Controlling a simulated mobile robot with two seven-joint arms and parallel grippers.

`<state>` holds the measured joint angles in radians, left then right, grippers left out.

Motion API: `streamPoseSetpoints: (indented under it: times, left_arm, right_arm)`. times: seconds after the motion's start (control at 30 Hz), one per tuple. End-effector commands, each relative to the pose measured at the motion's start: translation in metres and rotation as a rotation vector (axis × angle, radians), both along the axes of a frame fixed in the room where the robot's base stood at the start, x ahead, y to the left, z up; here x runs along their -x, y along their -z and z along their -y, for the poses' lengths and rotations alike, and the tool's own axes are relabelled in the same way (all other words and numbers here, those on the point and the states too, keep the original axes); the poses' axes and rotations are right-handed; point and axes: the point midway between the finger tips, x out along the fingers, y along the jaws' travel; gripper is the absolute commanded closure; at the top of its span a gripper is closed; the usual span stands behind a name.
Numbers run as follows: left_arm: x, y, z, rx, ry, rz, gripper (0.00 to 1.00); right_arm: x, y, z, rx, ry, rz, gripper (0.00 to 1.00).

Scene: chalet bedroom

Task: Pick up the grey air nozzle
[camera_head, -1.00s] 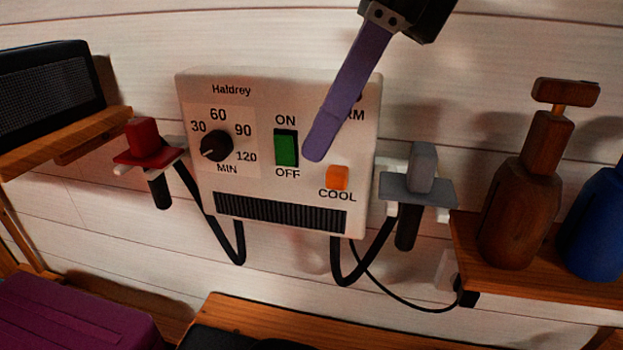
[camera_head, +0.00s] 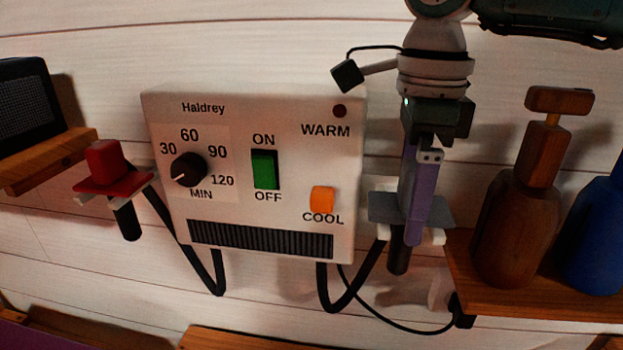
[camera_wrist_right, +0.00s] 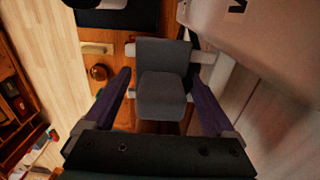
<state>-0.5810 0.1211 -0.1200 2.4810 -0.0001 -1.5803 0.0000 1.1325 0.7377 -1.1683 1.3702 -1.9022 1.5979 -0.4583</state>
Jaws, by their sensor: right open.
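The grey air nozzle (camera_head: 385,207) sits in a white holder on the right side of the Haldrey unit. Its black handle (camera_head: 398,255) hangs below with a hose. In the right wrist view the grey nozzle (camera_wrist_right: 163,92) is between the two spread purple fingers of my right gripper (camera_wrist_right: 159,78), with gaps visible on both sides. The right gripper is open. My left gripper is not in view.
The Haldrey unit (camera_head: 345,160) is on the plank wall just left of my right gripper. A red nozzle (camera_head: 105,168) hangs at its left side. A wooden bottle (camera_head: 505,235) and a blue bottle (camera_head: 597,240) stand close on the right, on a wooden shelf (camera_head: 545,300).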

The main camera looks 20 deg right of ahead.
Motion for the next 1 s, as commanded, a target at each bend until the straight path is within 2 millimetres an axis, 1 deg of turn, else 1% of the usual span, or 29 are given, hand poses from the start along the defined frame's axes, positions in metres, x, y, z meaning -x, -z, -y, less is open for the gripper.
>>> streamPoseSetpoints:
  times: [0.1,0.27,0.37,0.9,0.97,1.0]
  left_arm:
    - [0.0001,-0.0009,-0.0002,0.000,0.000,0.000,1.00]
    - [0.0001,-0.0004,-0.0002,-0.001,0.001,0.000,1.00]
    - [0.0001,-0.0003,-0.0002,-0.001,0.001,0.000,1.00]
    - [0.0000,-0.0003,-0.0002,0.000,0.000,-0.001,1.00]
    - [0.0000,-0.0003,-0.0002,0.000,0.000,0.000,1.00]
    - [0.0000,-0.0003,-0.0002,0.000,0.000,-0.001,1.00]
  right_arm:
    - [0.0003,0.0057,0.0001,0.001,0.000,-0.001,0.10]
    - [0.0000,0.0058,0.0000,0.001,0.000,0.001,0.10]
    - [-0.0001,0.0056,-0.0001,0.001,0.000,0.001,0.20]
    - [-0.0002,0.0051,-0.0001,0.000,0.000,0.001,0.81]
    - [-0.0002,0.0051,-0.0001,0.000,0.000,0.001,0.88]
    - [-0.0003,0.0048,-0.0002,-0.001,0.000,0.002,0.88]
